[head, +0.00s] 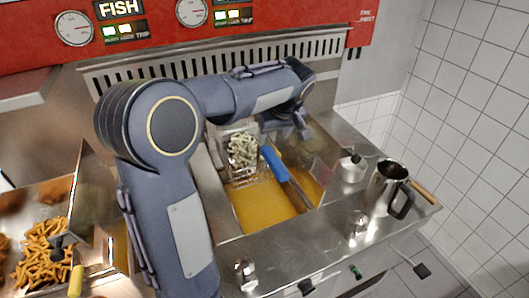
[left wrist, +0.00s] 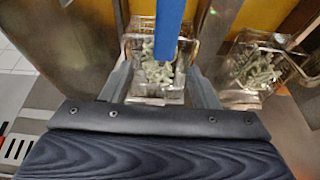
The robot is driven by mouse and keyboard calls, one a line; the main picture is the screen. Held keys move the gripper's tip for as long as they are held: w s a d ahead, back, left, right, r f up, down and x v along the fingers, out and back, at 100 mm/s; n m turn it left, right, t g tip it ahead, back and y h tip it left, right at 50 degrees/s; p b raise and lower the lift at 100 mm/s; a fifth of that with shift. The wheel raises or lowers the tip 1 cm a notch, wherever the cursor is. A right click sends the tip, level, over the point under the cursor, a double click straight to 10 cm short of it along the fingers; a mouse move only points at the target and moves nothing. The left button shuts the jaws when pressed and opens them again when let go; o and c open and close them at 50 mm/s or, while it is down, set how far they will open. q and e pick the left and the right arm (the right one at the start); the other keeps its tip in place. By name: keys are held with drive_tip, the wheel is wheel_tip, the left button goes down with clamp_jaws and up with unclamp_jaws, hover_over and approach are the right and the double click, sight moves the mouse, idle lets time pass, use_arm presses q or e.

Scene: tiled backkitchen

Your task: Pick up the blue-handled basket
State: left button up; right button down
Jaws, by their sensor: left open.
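The blue handle (head: 273,163) slants over the yellow oil of the fryer in the head view. It also shows in the left wrist view (left wrist: 170,30), upright in the picture. A wire basket (head: 242,152) holding pale pieces stands close to the handle; it is not clear how the two join. In the left wrist view, a basket of pale pieces (left wrist: 155,68) shows behind the handle's lower end. My left gripper (left wrist: 162,72) is open, with the handle between its fingers in the picture; contact is not visible. My right gripper is not in view.
A second basket of pale pieces (left wrist: 252,72) stands at the right in the left wrist view. A steel jug (head: 385,188) and a small lidded pot (head: 351,168) stand on the right counter. Fries (head: 42,248) lie in a bin at lower left.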

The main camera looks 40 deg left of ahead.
sight(268, 149)
use_arm(q)
drive_tip(key=x, duration=0.3)
drive_tip(key=shift+s+a+f, duration=0.1)
drive_tip(key=x, duration=0.1)
drive_tip(key=b+x, duration=0.1)
drive_tip(key=x, duration=0.1)
drive_tip(key=b+x, duration=0.1)
drive_tip(key=shift+s+a+f, duration=0.1)
drive_tip(key=shift+s+f, duration=0.1)
drive_tip(key=shift+f, duration=0.05)
drive_tip(key=shift+r, duration=0.1)
drive_tip(key=shift+c, duration=0.4)
clamp_jaws()
